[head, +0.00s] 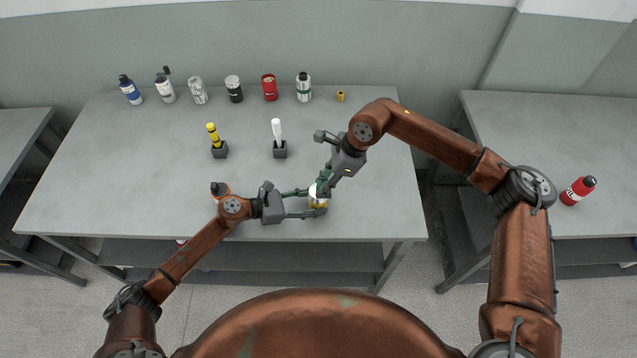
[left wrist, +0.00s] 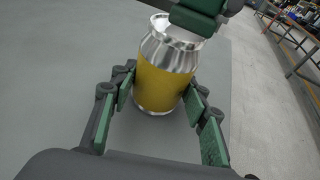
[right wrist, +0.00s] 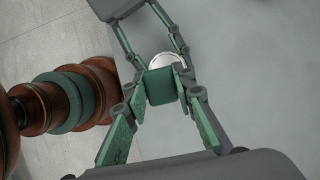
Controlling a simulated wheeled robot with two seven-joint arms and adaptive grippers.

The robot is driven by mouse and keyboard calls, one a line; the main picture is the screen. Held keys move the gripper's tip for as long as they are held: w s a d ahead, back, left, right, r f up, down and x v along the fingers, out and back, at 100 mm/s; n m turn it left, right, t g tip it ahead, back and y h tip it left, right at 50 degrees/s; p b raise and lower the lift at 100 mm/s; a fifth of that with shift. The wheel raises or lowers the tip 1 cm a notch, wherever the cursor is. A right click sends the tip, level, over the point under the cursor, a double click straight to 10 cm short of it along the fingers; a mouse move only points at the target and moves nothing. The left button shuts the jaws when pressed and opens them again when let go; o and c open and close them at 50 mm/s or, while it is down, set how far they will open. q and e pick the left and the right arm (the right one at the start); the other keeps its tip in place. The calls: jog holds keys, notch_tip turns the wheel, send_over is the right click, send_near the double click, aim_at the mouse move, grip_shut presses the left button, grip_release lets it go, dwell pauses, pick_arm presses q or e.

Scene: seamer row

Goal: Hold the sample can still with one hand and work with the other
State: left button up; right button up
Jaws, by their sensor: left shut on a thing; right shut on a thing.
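The sample can (head: 318,203) is yellow with silver ends and stands upright near the table's front edge. It also shows in the left wrist view (left wrist: 163,82). My left gripper (head: 308,204) comes in from the left and is shut on the can, one finger on each side. My right gripper (head: 322,186) reaches down from the right over the can's top. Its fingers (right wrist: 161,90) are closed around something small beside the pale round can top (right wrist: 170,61). A dark green, block-like shape shows there. I cannot tell what this gripped thing is; the fingers hide most of it.
A yellow-handled tool (head: 213,134) and a white-handled tool (head: 277,131) stand in dark holders. Several bottles and cans line the back, including a red can (head: 269,88). A black-capped item (head: 219,188) is partly behind my left arm.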

jog(key=shift+a+f, duration=0.1)
jog(key=shift+a, duration=1.55)
jog(key=shift+d, duration=1.65)
jog(key=shift+a, duration=1.65)
jog(key=shift+w, duration=0.95)
jog(key=shift+d, duration=1.7)
jog(key=shift+a, duration=1.65)
jog(key=shift+d+f, duration=0.1)
jog(key=shift+d, duration=1.55)
jog(key=shift+a+r, duration=0.2)
jog(key=shift+a, duration=1.45)
jog(key=shift+s+d+f, duration=0.25)
jog(key=shift+s+d, duration=0.3)
jog(key=shift+d, duration=0.3)
